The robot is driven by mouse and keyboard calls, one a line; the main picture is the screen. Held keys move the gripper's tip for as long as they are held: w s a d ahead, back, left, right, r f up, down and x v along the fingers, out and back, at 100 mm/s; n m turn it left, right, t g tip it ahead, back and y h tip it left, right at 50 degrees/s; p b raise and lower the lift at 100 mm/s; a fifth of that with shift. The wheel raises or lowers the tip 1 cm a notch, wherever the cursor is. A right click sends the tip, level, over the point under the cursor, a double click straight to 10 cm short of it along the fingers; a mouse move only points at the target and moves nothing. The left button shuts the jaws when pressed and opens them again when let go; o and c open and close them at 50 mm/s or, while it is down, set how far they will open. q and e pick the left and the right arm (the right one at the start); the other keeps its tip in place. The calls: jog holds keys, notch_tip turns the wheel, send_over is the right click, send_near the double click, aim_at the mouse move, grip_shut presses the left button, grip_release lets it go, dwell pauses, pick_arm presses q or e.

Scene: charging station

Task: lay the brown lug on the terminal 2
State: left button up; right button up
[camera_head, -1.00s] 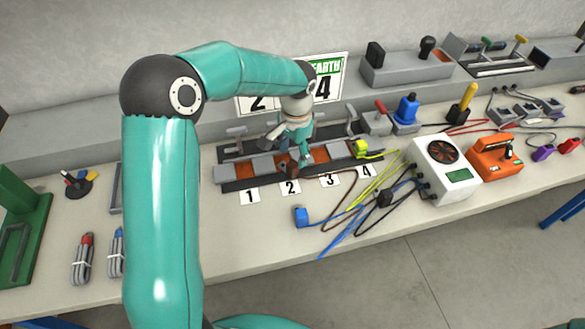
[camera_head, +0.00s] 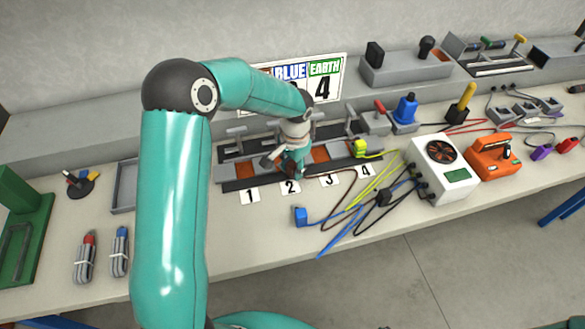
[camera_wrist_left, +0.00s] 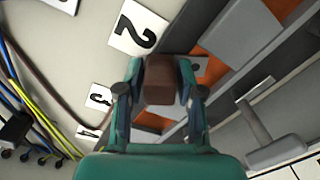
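My left gripper (camera_head: 292,168) is low over the terminal strip (camera_head: 232,186), behind the card marked 2 (camera_head: 290,187). In the left wrist view the gripper (camera_wrist_left: 160,92) has its two fingers on either side of the brown lug (camera_wrist_left: 159,78) and is shut on it. The lug is above or at the strip near the card marked 2 (camera_wrist_left: 138,28); I cannot tell whether it touches. Orange and grey parts of the strip show around it. Terminal 2 is largely hidden by the gripper in the head view. My right gripper is not in view.
A blue lug (camera_head: 301,216) lies on the bench in front of the strip, among loose cables. A yellow-green lug (camera_head: 360,149) is at the strip's right end. A white tester (camera_head: 445,170) stands at right.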

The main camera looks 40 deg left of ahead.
pick_arm(q)
grip_shut()
jog(key=shift+r, duration=0.1)
